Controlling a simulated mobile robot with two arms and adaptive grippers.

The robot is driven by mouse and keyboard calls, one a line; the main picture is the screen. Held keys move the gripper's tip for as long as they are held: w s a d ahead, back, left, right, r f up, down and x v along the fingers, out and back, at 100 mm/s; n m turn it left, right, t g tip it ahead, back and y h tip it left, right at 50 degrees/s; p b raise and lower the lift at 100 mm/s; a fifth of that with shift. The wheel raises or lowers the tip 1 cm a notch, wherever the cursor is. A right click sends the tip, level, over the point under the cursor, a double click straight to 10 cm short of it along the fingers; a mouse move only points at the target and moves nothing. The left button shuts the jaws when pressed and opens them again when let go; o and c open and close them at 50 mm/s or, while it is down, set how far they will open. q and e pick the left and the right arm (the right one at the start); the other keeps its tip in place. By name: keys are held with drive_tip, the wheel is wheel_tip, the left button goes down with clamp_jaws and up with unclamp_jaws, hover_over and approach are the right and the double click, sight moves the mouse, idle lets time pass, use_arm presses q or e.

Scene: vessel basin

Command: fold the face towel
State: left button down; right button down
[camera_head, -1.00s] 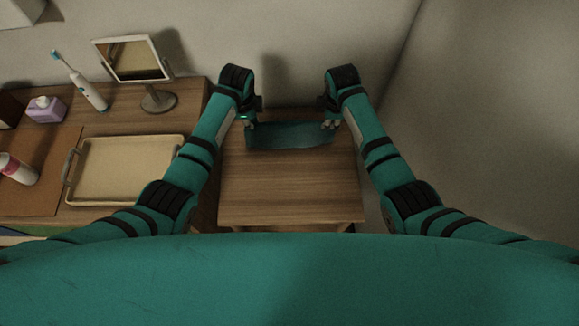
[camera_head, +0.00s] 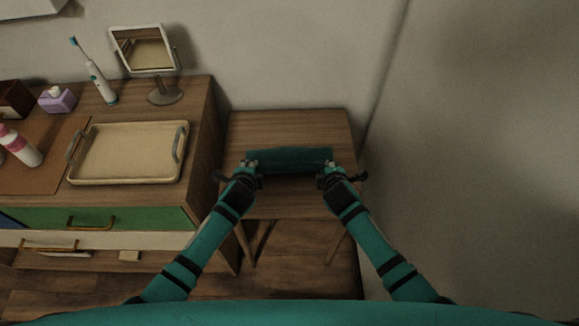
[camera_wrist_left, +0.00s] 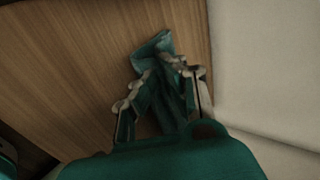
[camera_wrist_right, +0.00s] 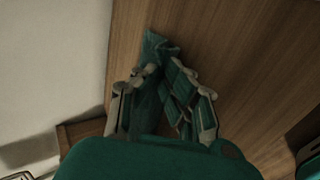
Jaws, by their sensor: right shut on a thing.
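The dark teal face towel (camera_head: 290,159) is a narrow strip across the small wooden table. My left gripper (camera_head: 251,164) is at its left end and my right gripper (camera_head: 332,165) at its right end. In the left wrist view the fingers (camera_wrist_left: 163,68) close around a bunched end of the towel (camera_wrist_left: 152,45). In the right wrist view the fingers (camera_wrist_right: 163,72) are shut on the other end of the towel (camera_wrist_right: 157,45). I cannot tell how much of the towel touches the table.
The small table (camera_head: 285,125) is otherwise bare, with a wall behind and to its right.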

use_arm(q)
drive_tip(key=shift+w+f+t, duration=0.15)
drive_tip(key=shift+f+t, duration=0.15)
drive_tip(key=shift+f, duration=0.3)
use_arm(e)
drive_tip(key=shift+w+f+t, duration=0.15)
drive_tip(key=shift+f+t, duration=0.15)
drive_tip(key=shift+f, duration=0.35)
drive_tip(key=shift+r, duration=0.1)
use_arm(q)
drive_tip(key=shift+r, duration=0.15)
use_arm(e)
drive_tip(key=shift+r, duration=0.1)
use_arm(q)
drive_tip(key=c, duration=1.2)
unclamp_jaws()
use_arm(e)
drive_tip(key=c, duration=1.2)
unclamp_jaws()
